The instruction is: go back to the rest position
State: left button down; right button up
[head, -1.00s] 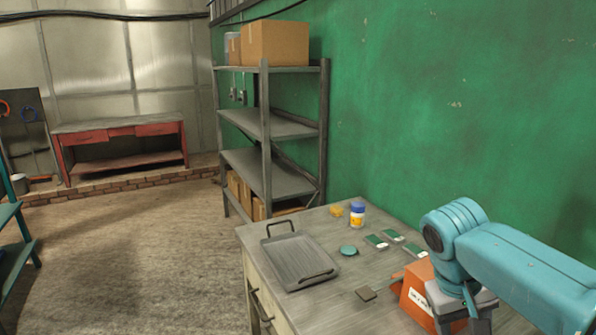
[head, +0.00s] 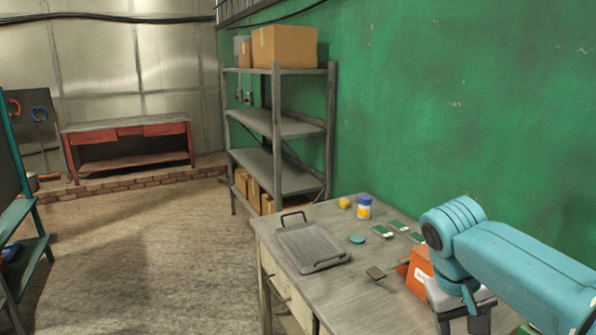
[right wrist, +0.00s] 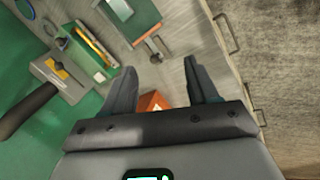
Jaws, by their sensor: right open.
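My right arm comes in from the right in the head view, bent over the right front part of the workbench (head: 340,292). Its gripper (head: 466,312) points down near the lower edge, its fingers partly cut off. In the right wrist view the two fingers of this gripper (right wrist: 160,82) are apart with nothing held between them. An orange box (head: 419,268) is partly hidden behind my arm on the bench; an orange piece (right wrist: 154,101) also shows beyond the finger gap. My left gripper is not in view.
On the bench are a grey tray (head: 312,257), a white-and-blue jar (head: 364,209), a yellow item (head: 344,203), a teal disc (head: 357,239) and small green pieces (head: 383,231). A shelf rack (head: 285,182) stands behind. Open floor (head: 140,250) lies left; a teal rack (head: 30,245) edges it.

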jog(key=s+a+f+n+y+b, duration=0.1)
jog(key=a+f+y+b, duration=0.3)
jog(key=f, duration=1.2)
jog(key=a+f+n+y+b, duration=0.1)
jog(key=a+f, duration=0.5)
jog(key=f, duration=0.9)
jog(key=s+a+f+m+y+b, duration=0.1)
jog(key=s+a+f+m+b, duration=0.1)
jog(key=s+f, duration=0.7)
jog(key=s+a+f+m+y+b, duration=0.1)
jog(key=s+a+f+m+b, duration=0.1)
jog(key=s+f, duration=0.7)
notch_tip(320, 180, down, 3)
jog(key=shift+s+a+f+y+b, duration=0.1)
jog(key=shift+s+a+y+b, duration=0.15)
jog(key=shift+a+b, duration=0.3)
jog(key=c, duration=0.3)
